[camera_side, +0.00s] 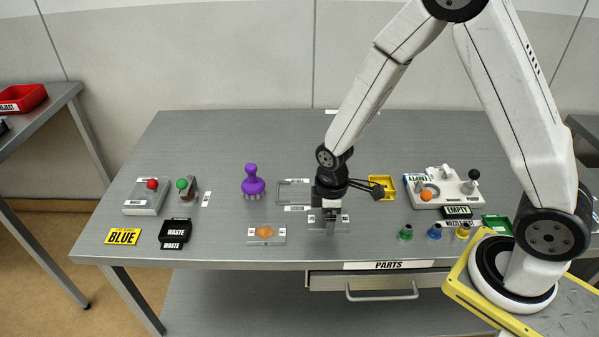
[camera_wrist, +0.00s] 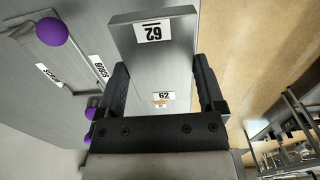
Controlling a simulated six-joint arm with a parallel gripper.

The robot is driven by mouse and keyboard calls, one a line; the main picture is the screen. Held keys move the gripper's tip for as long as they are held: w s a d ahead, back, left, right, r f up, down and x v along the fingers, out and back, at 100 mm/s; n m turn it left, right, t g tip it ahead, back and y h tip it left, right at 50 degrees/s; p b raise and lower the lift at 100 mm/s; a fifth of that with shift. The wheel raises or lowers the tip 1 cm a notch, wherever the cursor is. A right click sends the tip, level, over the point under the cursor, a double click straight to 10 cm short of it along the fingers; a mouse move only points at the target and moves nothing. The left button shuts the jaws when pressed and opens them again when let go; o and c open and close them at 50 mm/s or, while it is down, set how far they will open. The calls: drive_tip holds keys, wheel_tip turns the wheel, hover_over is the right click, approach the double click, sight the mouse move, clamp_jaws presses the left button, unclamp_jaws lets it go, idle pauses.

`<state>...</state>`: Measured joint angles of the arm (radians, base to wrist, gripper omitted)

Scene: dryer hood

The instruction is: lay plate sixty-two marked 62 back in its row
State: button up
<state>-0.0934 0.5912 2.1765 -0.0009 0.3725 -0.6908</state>
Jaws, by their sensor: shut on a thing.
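My gripper (camera_wrist: 158,85) is shut on a grey plate (camera_wrist: 175,28) marked 62, which spans the space between the two fingers in the wrist view. A second small label reading 62 (camera_wrist: 164,95) shows lower down between the fingers, with a small orange mark by it; I cannot tell what surface it is on. In the side view my gripper (camera_side: 330,228) points down over a low grey piece with small labels (camera_side: 343,226) near the table's front edge. The gripper hides its middle, and I cannot tell whether the held plate touches it.
A clear tray with an orange blob (camera_side: 266,233) lies just left of my gripper. A purple knobbed object (camera_side: 253,182) and a grey frame (camera_side: 292,192) stand behind. The back of the table is clear.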

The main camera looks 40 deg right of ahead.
sight(315, 236)
drive_tip(key=shift+w+a+f, duration=0.1)
drive_tip(key=shift+w+f, duration=1.35)
drive_tip(key=shift+f, duration=0.25)
drive_tip(key=shift+w+f, duration=0.1)
drive_tip(key=shift+w+f, duration=0.1)
drive_tip(key=shift+f, duration=0.1)
drive_tip(key=shift+w+f, duration=0.1)
drive_tip(key=shift+f, duration=1.45)
drive_tip(key=shift+f, duration=0.15)
drive_tip(key=o, duration=1.2)
drive_tip(key=shift+r, duration=6.15)
